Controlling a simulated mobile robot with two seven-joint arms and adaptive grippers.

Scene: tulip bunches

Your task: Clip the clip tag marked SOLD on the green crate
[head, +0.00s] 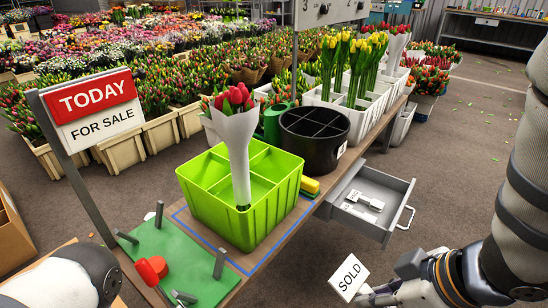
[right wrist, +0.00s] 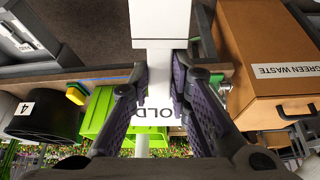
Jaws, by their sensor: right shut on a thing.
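The white clip tag (head: 349,277) marked SOLD is held tilted in my right gripper (head: 384,293), at the lower right of the head view. In the right wrist view, my right gripper's fingers (right wrist: 160,75) close on both sides of the tag (right wrist: 158,108), and part of its lettering shows between them. The bright green crate (head: 241,218) stands on the bench in the head view, left of and apart from the tag. It is divided into compartments and holds one wrapped bunch of red tulips (head: 238,130). The crate (right wrist: 98,112) is partly hidden behind the fingers in the wrist view. My left gripper is not visible.
A black divided bucket (head: 314,136) stands behind the crate. An open grey drawer (head: 372,202) juts out right of the bench. A TODAY FOR SALE sign (head: 92,108) rises at left. A green mat with upright grey pegs (head: 165,250) lies in front. A GREEN WASTE box (right wrist: 270,60) shows in the wrist view.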

